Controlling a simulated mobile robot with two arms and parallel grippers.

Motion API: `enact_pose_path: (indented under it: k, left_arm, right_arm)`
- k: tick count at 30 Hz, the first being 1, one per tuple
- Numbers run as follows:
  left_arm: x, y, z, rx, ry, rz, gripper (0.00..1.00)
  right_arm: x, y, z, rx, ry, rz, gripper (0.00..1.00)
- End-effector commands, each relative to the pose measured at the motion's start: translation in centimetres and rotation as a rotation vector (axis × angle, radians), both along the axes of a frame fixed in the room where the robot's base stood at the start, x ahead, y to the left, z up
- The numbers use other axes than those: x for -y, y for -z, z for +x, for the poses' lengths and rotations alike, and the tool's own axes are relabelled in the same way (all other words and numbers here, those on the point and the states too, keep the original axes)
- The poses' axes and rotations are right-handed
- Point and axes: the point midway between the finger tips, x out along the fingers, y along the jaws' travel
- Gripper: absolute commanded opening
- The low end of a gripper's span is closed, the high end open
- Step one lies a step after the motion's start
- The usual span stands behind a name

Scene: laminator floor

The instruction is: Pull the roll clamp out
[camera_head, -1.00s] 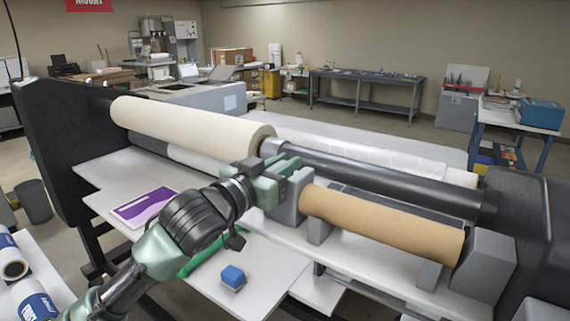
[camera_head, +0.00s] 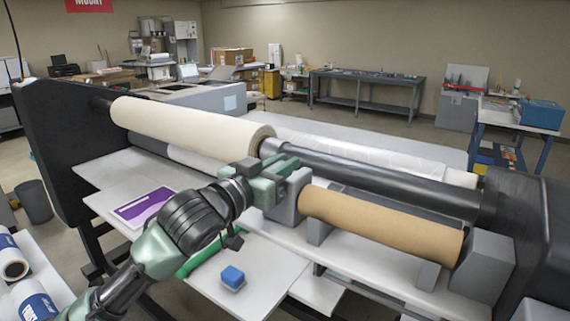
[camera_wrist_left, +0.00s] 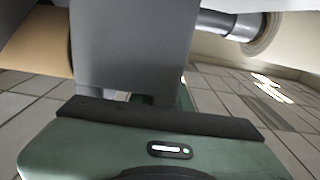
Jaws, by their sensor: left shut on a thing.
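A cream roll (camera_head: 190,125) sits on a dark shaft (camera_head: 380,175) across the machine. My left gripper (camera_head: 285,162) is at the shaft, just right of the roll's end face, and is shut on the roll clamp; its fingers hide most of the contact. In the left wrist view a silver part of the clamp (camera_wrist_left: 215,22) shows beside the roll's open end (camera_wrist_left: 263,35), and how deep it sits is unclear. A large grey block (camera_wrist_left: 125,50) fills the middle of that view. My right gripper is not in view.
A brown roll (camera_head: 380,222) lies on grey cradles just in front of the shaft, close to my left gripper. White panels (camera_head: 245,275) below carry a blue block (camera_head: 232,277) and a purple print (camera_head: 143,207). Dark end housings (camera_head: 60,150) stand at both sides.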

Motion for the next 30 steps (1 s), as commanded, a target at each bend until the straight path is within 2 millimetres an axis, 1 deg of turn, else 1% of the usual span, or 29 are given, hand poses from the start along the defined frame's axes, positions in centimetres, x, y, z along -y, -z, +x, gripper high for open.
enact_pose_path:
  k: [1, 6, 10, 17, 18, 19, 20, 30]
  left_arm:
    - [-0.9, -0.1, 0.7, -0.007, -0.005, 0.003, 0.0]
    - [-3.3, -0.2, 2.4, -0.004, -0.006, 0.003, 0.0]
    - [-3.8, 0.0, 2.8, -0.002, -0.004, 0.001, 0.0]
    - [-3.9, 0.0, 2.8, 0.001, -0.005, 0.001, 0.0]
    - [-3.9, 0.0, 2.8, 0.001, -0.005, 0.002, 0.27]
    - [-3.9, 0.0, 2.8, 0.001, -0.005, 0.002, 0.35]
    - [-3.9, 0.0, 2.8, 0.001, -0.005, 0.002, 0.4]
    - [-3.9, 0.0, 2.6, 0.001, -0.003, 0.001, 0.4]
  right_arm:
    - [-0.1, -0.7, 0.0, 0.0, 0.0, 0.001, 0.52]
    - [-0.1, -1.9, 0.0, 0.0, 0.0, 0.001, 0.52]
    - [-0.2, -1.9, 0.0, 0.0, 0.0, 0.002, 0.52]
    - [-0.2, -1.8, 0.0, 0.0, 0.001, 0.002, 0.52]
    - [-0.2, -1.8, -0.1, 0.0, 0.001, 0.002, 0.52]
    - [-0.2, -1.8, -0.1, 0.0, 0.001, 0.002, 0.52]
    - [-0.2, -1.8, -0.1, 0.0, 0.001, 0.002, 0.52]
    - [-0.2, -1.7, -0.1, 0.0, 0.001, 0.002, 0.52]
